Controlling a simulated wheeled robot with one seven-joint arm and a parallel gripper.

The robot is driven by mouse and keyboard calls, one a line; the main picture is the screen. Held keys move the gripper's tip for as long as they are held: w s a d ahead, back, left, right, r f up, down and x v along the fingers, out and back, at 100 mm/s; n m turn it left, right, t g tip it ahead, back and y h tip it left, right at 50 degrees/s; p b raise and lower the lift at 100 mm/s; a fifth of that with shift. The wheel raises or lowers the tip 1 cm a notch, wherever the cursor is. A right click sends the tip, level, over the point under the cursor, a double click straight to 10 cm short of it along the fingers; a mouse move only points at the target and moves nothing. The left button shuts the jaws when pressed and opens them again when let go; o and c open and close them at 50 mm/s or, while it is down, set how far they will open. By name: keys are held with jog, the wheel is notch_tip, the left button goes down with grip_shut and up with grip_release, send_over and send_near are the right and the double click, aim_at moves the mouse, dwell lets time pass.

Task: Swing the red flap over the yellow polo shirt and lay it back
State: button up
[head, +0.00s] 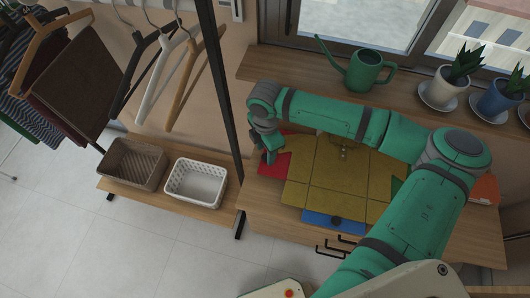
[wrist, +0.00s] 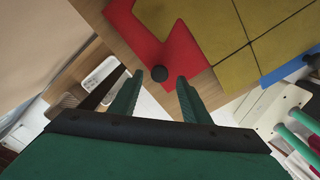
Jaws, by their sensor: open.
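The yellow polo shirt (head: 322,176) lies spread flat on a folding board on the wooden cabinet top. The red flap (head: 278,166) lies flat at the board's left, partly under the shirt; it also shows in the wrist view (wrist: 142,35). My gripper (head: 268,156) is over the red flap's outer edge. My arm hides part of the shirt's collar end.
A green watering can (head: 360,68) and potted plants (head: 455,85) stand on the sill behind my arm. A brown basket (head: 134,166) and white basket (head: 195,184) sit left.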

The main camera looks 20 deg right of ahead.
jog(key=shift+f, duration=0.95)
grip_shut()
